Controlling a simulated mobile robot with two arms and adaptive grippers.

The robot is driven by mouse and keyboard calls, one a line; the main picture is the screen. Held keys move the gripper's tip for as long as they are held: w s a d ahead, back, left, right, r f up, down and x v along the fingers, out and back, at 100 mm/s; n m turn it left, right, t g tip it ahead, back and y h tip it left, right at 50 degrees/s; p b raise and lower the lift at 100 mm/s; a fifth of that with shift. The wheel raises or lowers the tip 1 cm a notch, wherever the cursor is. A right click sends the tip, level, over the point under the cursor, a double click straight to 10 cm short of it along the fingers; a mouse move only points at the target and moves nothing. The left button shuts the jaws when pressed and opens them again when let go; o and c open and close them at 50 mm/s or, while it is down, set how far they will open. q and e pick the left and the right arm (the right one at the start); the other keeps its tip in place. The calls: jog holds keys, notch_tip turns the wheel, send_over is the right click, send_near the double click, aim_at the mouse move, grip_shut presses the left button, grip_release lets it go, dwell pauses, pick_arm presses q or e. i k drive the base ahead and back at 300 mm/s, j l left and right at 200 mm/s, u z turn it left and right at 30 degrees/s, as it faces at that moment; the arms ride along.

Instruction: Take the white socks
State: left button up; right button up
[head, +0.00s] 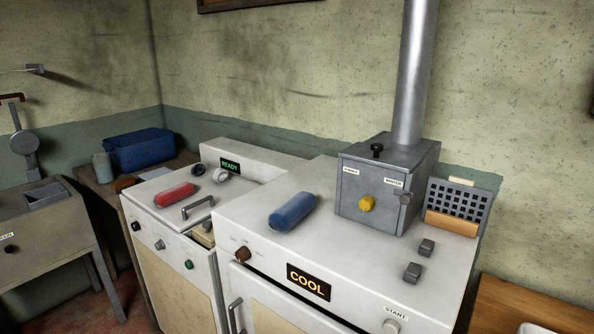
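I cannot clearly make out any white socks. Neither of my grippers is in view.
The left white machine (165,210) carries a red cylinder (175,195). The COOL machine (330,255) carries a blue cylinder (292,211), a metal box (372,192) with flue, and a perforated rack (459,204). A blue bin (139,151) stands behind left.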

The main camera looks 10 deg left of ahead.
aim_at(220, 176)
jog(key=i+j+z, duration=0.25)
jog(key=j+z, duration=0.15)
jog(key=j, duration=1)
jog(key=j+z, duration=0.45)
jog(key=j, duration=0.95)
